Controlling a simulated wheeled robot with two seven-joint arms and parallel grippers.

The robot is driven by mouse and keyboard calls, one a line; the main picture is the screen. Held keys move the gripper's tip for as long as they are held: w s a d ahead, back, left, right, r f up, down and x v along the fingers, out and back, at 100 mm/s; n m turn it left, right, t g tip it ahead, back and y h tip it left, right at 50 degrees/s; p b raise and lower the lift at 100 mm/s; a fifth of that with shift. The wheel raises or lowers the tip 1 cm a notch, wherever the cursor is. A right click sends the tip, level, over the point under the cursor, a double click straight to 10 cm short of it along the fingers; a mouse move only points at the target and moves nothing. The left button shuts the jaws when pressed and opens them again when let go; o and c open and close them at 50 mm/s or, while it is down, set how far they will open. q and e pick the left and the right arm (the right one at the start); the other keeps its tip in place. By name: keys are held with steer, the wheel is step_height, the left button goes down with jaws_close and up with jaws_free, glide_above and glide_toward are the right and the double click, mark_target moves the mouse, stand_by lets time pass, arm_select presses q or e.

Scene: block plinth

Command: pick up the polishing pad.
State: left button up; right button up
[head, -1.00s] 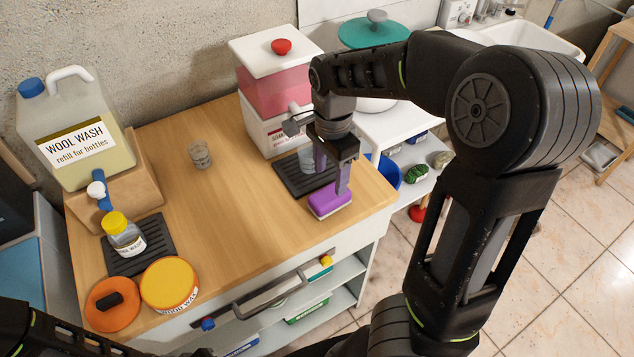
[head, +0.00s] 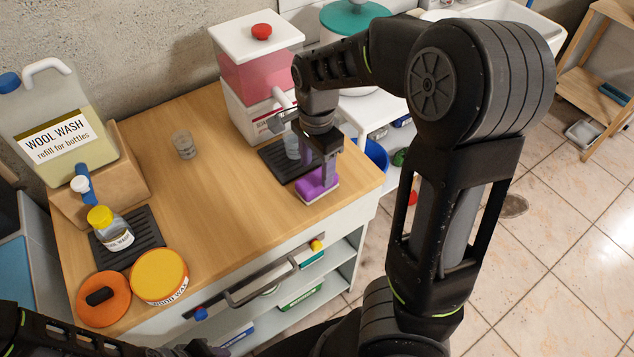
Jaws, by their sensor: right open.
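The polishing pad, a purple block with a pale lower edge (head: 322,190), lies on the wooden counter near its front right corner. My right gripper (head: 320,179) reaches down over it, fingers pointing down and open, low at the pad. The fingers hide part of the pad, and I cannot tell whether they touch it. My left arm runs along the bottom left edge. The dark end of it (head: 203,348) is cut off by the frame, so its jaws do not show clearly.
Close behind the pad are a dark ribbed mat (head: 275,157) with a clear cup and a pink dispenser (head: 255,75). An orange disc (head: 103,314), a wax tin (head: 158,275) and a small bottle (head: 110,230) stand at left.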

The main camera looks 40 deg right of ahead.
mark_target(317, 178)
step_height(317, 178, down, 5)
steer(key=shift+d+b, duration=0.1)
steer(key=shift+b, duration=0.3)
stand_by(0.4)
steer(key=c, duration=1.1)
steer(key=shift+r, duration=0.1)
step_height(317, 178, up, 10)
steer(key=shift+p, duration=1)
